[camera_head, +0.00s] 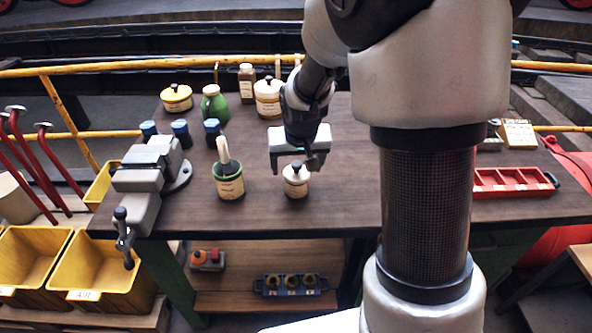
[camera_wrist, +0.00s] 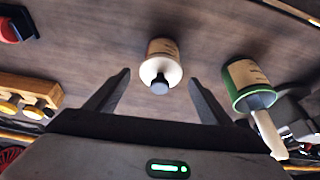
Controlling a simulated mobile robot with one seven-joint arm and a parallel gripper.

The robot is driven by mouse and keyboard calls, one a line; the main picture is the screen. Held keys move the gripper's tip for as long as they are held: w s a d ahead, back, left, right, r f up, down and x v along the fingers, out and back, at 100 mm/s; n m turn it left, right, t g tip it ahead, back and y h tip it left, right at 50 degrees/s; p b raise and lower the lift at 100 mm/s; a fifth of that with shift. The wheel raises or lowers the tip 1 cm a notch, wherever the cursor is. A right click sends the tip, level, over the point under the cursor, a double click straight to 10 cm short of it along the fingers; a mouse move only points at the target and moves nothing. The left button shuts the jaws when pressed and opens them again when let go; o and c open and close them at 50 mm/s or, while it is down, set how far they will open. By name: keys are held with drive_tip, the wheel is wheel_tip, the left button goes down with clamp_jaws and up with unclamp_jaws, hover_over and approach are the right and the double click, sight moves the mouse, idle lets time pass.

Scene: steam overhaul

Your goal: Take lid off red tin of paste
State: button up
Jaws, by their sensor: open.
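A small tin (camera_head: 296,183) with a cream lid and a dark knob stands upright near the front edge of the workbench. My gripper (camera_head: 296,163) is open and empty, just above and behind this tin. In the wrist view the tin (camera_wrist: 162,50) with its pale lid (camera_wrist: 160,72) and dark knob (camera_wrist: 159,86) shows between the spread fingers (camera_wrist: 160,76). I cannot tell the exact height gap.
A green-rimmed pot (camera_head: 230,186) with a pale-handled brush stands left of the tin. A vise (camera_head: 150,172) is further left. A yellow tin (camera_head: 177,102), a green jug (camera_head: 214,106) and a cream tin (camera_head: 267,104) stand behind. A red tray (camera_head: 508,184) lies right.

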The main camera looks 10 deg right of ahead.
drive_tip(key=c, duration=1.1)
